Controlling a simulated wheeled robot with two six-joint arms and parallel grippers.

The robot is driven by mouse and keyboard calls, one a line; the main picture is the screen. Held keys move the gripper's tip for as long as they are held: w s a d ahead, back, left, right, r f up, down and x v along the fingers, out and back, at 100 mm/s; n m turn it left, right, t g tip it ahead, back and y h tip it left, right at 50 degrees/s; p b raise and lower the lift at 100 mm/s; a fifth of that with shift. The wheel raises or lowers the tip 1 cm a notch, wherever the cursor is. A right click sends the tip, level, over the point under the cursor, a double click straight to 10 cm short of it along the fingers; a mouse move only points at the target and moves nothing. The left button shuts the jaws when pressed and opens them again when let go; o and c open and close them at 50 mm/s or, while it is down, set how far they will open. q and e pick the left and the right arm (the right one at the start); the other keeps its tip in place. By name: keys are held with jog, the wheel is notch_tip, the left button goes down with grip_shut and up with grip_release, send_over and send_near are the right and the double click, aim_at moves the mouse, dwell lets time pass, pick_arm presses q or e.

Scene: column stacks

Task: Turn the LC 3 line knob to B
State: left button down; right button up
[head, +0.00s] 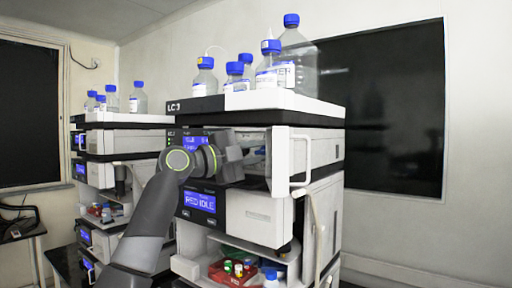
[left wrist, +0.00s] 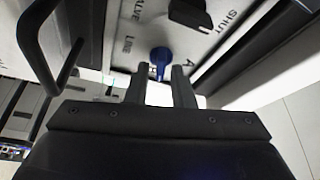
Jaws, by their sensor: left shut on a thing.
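The LC 3 stack (head: 255,103) stands in the middle of the head view, with its name on the top tray's front edge. My left gripper (head: 232,160) is at its front, beside the upper module, and hides the knob there. In the left wrist view the blue line knob (left wrist: 160,56) sits on a white panel near the word LINE. The fingertips of my left gripper (left wrist: 160,70) are on either side of its narrow grip, shut on it. My right gripper is not in view.
A dark knob (left wrist: 190,13) sits near the word SHUT, close by. A white door handle (head: 302,165) sticks out to the right of my gripper. Blue-capped bottles (head: 270,62) stand on top. Another stack (head: 92,140) is at the left.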

pick_arm(q)
jog(key=shift+m+g+y+p, duration=0.3)
jog(key=shift+m+y+p, duration=0.3)
jog(key=shift+m, duration=1)
jog(key=c, duration=1.5)
grip_release()
jog(key=shift+c, duration=0.2)
jog(key=shift+a, duration=0.1)
